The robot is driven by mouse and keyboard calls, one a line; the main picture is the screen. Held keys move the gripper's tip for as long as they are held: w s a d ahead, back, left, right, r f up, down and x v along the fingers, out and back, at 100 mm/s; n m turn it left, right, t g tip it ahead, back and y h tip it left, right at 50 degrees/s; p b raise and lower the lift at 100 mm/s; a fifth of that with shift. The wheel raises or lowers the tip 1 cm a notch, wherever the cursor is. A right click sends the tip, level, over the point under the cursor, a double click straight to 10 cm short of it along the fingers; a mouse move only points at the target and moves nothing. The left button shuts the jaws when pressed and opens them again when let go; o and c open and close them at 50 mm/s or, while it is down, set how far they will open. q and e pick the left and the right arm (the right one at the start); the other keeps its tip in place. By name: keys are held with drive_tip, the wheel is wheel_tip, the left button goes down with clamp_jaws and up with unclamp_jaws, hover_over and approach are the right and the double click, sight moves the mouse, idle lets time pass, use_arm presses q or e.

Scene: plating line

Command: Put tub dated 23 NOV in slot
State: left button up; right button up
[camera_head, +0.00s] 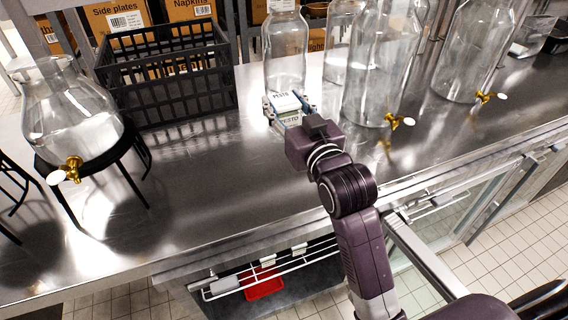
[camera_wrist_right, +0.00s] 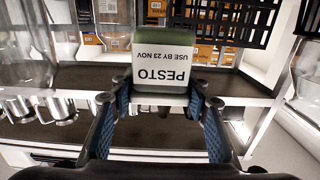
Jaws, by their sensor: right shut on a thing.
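The pesto tub (camera_wrist_right: 163,63) is dark green with a white label, reading PESTO, USE BY 23 NOV, upside down in the right wrist view. In the head view the tub (camera_head: 289,119) shows small at the end of my right arm, above or on the steel counter; I cannot tell which. My right gripper (camera_head: 290,106) is shut on it, with blue-padded fingers on its two sides in the wrist view (camera_wrist_right: 161,103). Part of the tub is hidden by the gripper. I cannot make out the slot for certain. My left gripper is not in view.
A black crate (camera_head: 166,88) stands left of the gripper. Glass dispensers (camera_head: 380,70) stand close on the right, and another (camera_head: 72,108) on a black stand at left. A white wire rack (camera_head: 290,262) with a red item (camera_head: 263,284) is below the counter.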

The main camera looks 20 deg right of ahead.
wheel_tip(320, 180, down, 17)
drive_tip(key=shift+f, duration=0.2)
idle(0.3)
drive_tip(key=shift+f+b, duration=0.2)
drive_tip(key=shift+b, duration=0.1)
drive_tip(key=o, duration=1.3)
drive_tip(key=shift+s, duration=0.1)
